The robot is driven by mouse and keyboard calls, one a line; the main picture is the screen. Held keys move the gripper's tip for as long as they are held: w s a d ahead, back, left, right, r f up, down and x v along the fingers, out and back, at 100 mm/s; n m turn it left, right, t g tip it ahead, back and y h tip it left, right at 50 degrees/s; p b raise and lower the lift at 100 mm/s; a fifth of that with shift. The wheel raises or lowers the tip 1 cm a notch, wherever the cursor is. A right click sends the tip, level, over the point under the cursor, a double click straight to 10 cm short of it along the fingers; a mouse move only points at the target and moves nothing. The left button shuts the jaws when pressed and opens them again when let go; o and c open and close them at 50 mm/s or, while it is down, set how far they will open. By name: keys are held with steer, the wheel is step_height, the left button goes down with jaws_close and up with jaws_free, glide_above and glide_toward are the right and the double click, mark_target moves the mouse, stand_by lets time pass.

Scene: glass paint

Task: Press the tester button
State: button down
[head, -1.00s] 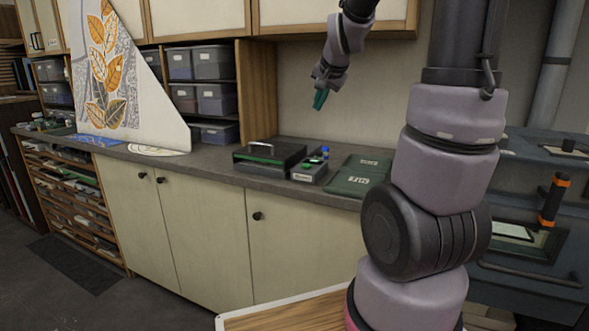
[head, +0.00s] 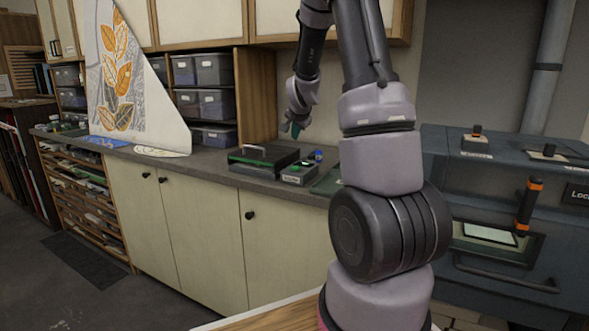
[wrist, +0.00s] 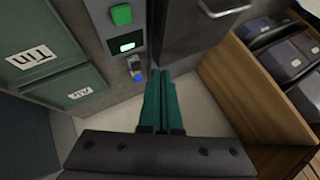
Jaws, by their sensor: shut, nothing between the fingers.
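The tester (head: 298,174) is a small grey box on the counter in the head view, with green parts on top. In the wrist view its body (wrist: 98,8) is at the upper left, with a square green button (wrist: 121,15), a lit green display (wrist: 127,46) and a blue-tipped part (wrist: 137,70) nearer to me. My gripper (head: 295,130) is above the counter, behind the tester in the head view. Its teal fingers also show in the wrist view (wrist: 160,75), shut and empty. The fingertips appear apart from the button.
A dark case with a handle (head: 262,160) stands left of the tester. Green labelled folders or pouches (wrist: 78,92) lie on its other side. A wooden shelf with grey bins (head: 214,68) is behind. A dark blue-grey cabinet (head: 560,215) stands at the right.

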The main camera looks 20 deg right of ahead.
mark_target(295, 168)
steer(key=shift+f, duration=4.4)
steer(key=shift+f, duration=0.4)
steer(key=shift+f, duration=0.5)
steer(key=shift+r, duration=0.95)
steer(key=shift+r, duration=2.5)
